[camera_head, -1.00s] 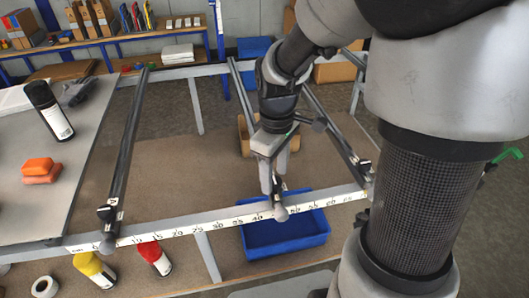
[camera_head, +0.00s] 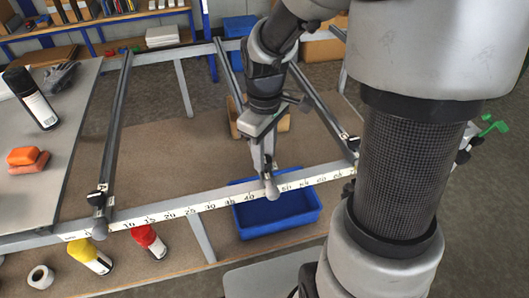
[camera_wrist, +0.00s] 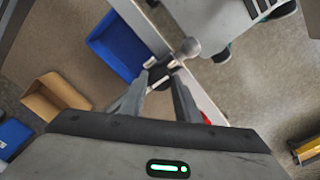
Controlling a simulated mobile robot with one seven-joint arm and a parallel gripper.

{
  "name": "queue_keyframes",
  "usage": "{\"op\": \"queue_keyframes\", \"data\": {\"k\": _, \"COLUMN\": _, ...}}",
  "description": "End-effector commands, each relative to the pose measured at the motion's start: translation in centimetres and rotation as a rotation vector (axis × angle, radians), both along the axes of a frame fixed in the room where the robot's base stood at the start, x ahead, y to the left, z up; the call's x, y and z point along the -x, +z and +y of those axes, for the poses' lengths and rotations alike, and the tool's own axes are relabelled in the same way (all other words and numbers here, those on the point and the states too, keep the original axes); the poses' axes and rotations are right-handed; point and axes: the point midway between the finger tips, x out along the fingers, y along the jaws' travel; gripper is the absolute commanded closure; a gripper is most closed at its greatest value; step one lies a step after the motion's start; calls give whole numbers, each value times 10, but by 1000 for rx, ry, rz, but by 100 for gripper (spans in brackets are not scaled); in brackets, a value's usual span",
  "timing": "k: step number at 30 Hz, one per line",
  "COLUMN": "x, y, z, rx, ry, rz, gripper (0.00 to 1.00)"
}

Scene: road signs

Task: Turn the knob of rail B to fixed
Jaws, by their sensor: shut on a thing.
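Three dark rails span the metal frame in the head view: a left rail (camera_head: 118,130), a middle rail (camera_head: 229,70) and a right rail (camera_head: 318,100). I take the middle one as rail B; its lettering is too small to read. My gripper (camera_head: 267,168) points down at its front end, just behind the round grey end piece (camera_head: 271,192). In the wrist view my gripper (camera_wrist: 165,72) is shut on a small dark knob (camera_wrist: 159,76), mostly hidden between the fingertips. The grey end piece (camera_wrist: 190,47) is just beyond. The knob's setting cannot be read.
A numbered scale strip (camera_head: 205,206) runs along the front bar. A blue bin (camera_head: 280,213) lies below it. A grey table (camera_head: 60,110) stands at left.

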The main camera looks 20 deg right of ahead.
Motion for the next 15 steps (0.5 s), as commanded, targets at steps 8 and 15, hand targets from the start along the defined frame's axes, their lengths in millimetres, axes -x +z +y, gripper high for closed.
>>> {"op": "queue_keyframes", "data": {"k": 8, "x": 0, "y": 1, "z": 0, "rx": 1, "ry": -196, "rz": -1, "gripper": 93}}
{"op": "queue_keyframes", "data": {"k": 15, "x": 0, "y": 1, "z": 0, "rx": 0, "ry": -424, "rz": -1, "gripper": 93}}
